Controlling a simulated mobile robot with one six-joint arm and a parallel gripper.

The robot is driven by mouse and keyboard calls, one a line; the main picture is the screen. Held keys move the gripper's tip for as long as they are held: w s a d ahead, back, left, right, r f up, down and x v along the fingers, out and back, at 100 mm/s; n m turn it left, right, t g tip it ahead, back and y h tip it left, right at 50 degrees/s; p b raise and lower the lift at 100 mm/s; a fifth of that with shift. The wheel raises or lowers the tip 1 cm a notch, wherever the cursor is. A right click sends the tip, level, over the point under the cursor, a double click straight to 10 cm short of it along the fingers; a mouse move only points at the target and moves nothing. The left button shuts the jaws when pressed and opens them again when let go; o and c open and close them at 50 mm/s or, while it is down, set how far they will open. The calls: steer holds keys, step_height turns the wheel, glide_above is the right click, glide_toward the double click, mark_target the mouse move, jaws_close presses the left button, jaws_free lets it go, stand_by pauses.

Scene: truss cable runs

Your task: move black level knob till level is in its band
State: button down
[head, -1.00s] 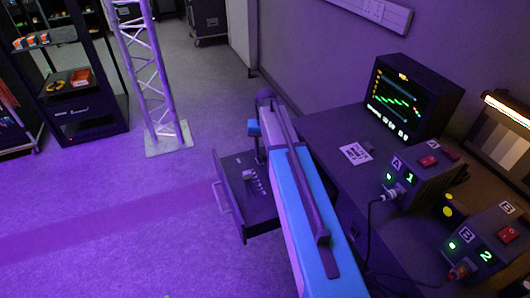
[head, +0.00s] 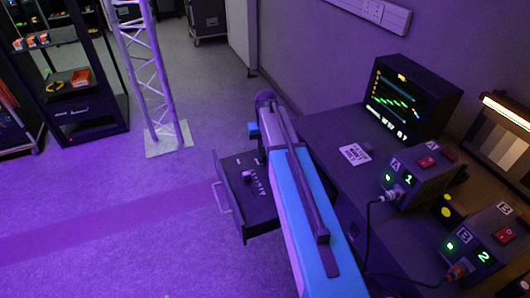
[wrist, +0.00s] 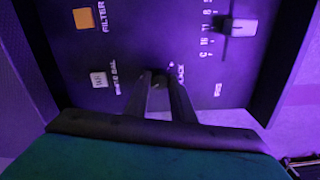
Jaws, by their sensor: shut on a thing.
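In the wrist view, my gripper (wrist: 160,80) is shut on the black level knob (wrist: 160,84), a small dark knob on the dark panel beside lettering ending in "ACK". The fingers hide most of it, and its turn angle cannot be read. In the head view, the same panel is in an open drawer (head: 233,213), and my arm hides the gripper. The level band is too small to read.
An orange FILTER button (wrist: 84,18), a white-balance button (wrist: 98,79) and a pale slider (wrist: 243,27) sit near the knob. Boxes A (head: 420,178) and B (head: 487,250) with red switches stand on the desk. A truss (head: 150,80) and open floor lie left.

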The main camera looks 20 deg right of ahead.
mark_target(265, 155)
steer(key=shift+n+p, duration=0.3)
steer(key=shift+n, duration=1.1)
steer(key=c, duration=1.5)
jaws_free()
steer(key=shift+r, duration=0.1)
steer(key=shift+r+b, duration=0.75)
steer(key=shift+r, duration=6.1)
